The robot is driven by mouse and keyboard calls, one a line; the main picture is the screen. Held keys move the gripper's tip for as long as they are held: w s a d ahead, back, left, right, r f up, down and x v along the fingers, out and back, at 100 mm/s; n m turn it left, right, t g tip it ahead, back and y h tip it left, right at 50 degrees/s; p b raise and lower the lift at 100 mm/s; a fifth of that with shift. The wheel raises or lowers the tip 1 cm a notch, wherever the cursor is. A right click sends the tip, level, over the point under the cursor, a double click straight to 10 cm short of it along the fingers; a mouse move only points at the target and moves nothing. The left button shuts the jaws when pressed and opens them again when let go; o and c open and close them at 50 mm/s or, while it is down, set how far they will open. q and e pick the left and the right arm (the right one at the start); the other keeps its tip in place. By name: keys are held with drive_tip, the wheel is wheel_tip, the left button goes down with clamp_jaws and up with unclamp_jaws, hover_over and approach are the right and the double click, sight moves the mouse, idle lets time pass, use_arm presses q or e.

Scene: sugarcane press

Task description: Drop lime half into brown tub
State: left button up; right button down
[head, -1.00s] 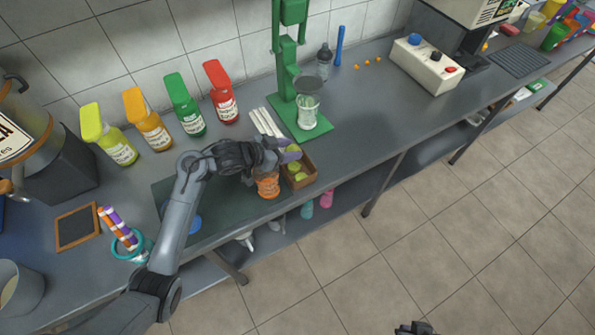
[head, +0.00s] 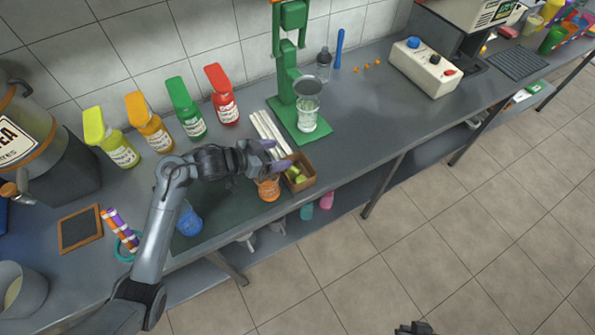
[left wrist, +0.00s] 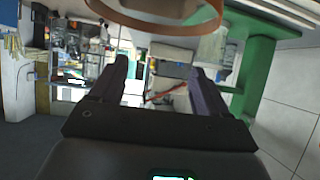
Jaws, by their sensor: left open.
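My left gripper (head: 282,154) is open, with its two purple fingers apart above the back edge of a small brown box-shaped tub (head: 309,183). Green lime pieces (head: 299,178) lie in that tub, partly hidden by the gripper; I cannot tell halves from whole ones. An orange-brown jar (head: 268,190) stands just left of the tub, under my wrist. In the left wrist view nothing shows between the open fingers (left wrist: 158,88). A brown curved rim (left wrist: 160,22) crosses the top of that view. Only a dark part of my right gripper (head: 414,328) shows at the bottom edge.
A green press (head: 290,75) with a glass (head: 307,114) stands behind the tub. White sticks (head: 268,130) lie beside it. Several coloured bottles (head: 188,118) line the wall. A blue cup (head: 188,220) stands on the dark mat (head: 225,215). The counter right of the press front is clear.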

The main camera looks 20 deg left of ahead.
use_arm(q)
drive_tip(key=p+v, duration=0.1)
drive_tip(key=v, duration=0.5)
idle(0.4)
